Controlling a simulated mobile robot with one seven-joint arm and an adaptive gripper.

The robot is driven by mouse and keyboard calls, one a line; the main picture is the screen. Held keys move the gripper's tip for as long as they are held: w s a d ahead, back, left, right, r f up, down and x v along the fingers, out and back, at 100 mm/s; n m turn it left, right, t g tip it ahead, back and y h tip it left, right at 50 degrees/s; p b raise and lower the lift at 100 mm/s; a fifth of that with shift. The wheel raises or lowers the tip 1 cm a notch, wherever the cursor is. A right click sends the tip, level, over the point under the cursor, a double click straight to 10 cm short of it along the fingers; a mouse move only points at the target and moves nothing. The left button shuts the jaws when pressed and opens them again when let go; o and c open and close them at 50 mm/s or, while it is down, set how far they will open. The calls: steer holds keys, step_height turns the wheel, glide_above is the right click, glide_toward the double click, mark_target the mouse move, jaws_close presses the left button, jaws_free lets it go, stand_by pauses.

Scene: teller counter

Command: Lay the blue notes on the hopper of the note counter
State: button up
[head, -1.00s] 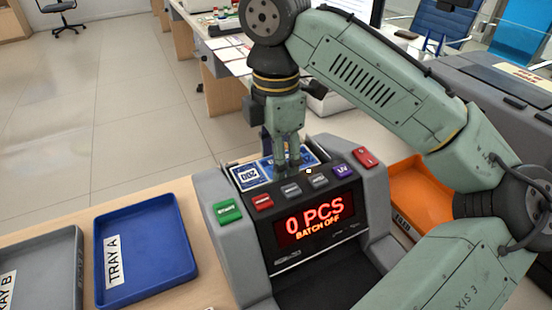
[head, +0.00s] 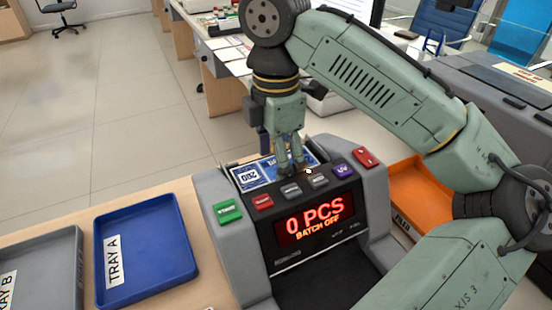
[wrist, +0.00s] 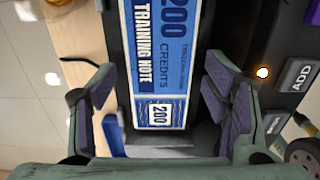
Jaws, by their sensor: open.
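The blue notes (head: 250,177) lie in the hopper at the top of the grey note counter (head: 212,235). In the wrist view the top note (wrist: 160,80) reads "200 CREDITS TRAINING NOTE" and runs lengthwise between my fingers. My gripper (head: 290,168) is over the hopper, pointing down. In the wrist view its two fingers are open, one on each side of the notes, with gaps between them and the note edges. The counter's display (head: 315,222) reads "0 PCS" and "BATCH OFF". My fingers hide part of the notes in the head view.
Blue tray A (head: 178,262) is empty on the counter top left of the machine, with grey tray B (head: 62,245) farther left. An orange tray (head: 405,180) is at the right, partly behind my arm. Coloured buttons line the machine's front edge, close to my fingers.

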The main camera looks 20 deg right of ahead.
step_height(320, 180, up, 12)
steer(key=p, duration=0.2)
stand_by(0.4)
